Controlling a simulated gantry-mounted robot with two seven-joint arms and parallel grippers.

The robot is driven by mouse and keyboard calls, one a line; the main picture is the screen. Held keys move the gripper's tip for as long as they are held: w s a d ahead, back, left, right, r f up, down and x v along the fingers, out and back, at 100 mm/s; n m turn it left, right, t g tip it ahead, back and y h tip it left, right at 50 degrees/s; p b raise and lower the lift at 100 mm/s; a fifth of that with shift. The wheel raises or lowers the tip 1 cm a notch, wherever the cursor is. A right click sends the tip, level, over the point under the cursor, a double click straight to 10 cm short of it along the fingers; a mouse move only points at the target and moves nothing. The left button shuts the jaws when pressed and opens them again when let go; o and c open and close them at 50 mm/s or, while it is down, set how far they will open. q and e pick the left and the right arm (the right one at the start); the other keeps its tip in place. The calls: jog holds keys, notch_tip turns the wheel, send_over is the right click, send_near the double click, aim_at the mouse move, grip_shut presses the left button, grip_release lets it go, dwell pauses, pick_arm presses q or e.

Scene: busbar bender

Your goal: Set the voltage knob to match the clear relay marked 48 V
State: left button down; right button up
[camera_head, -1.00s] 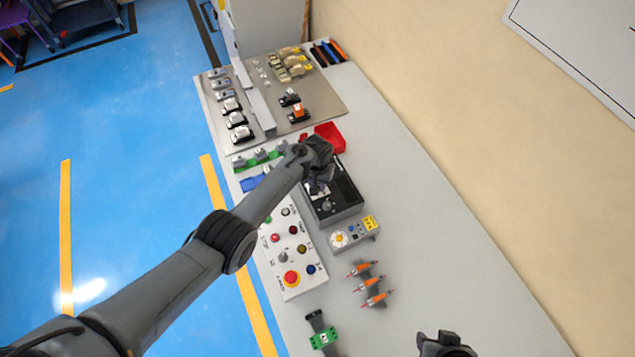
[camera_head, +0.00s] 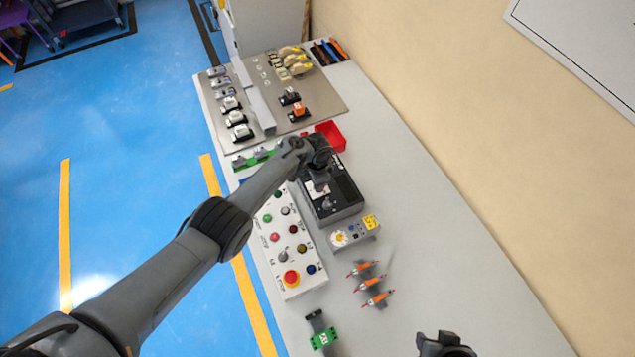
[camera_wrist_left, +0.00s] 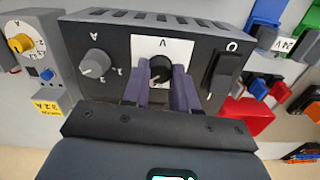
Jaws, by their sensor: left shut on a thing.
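The black voltage knob (camera_wrist_left: 160,70) sits on a white plate marked V on the front of a dark box (camera_wrist_left: 125,45). The box also shows in the head view (camera_head: 349,209). My left gripper (camera_wrist_left: 168,88) is shut on this knob, one finger on each side. In the head view my left gripper (camera_head: 319,184) is over the box, and the knob is hidden there. Small pale, clear-looking parts (camera_head: 263,72) lie on the far metal plate; I cannot read a 48 V mark. My right gripper (camera_head: 445,345) is at the bottom edge, partly cut off.
A grey knob marked A (camera_wrist_left: 95,63) and a black rocker switch (camera_wrist_left: 225,72) flank the voltage knob. A red bin (camera_head: 331,134) stands behind the box. The right tabletop is clear.

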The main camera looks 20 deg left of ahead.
pick_arm(q)
jog(key=shift+m, duration=1)
jog(key=c, duration=0.9)
grip_release()
jog(key=shift+r, duration=0.35)
jog(key=shift+r+p, duration=2.05)
jog(key=shift+r, duration=3)
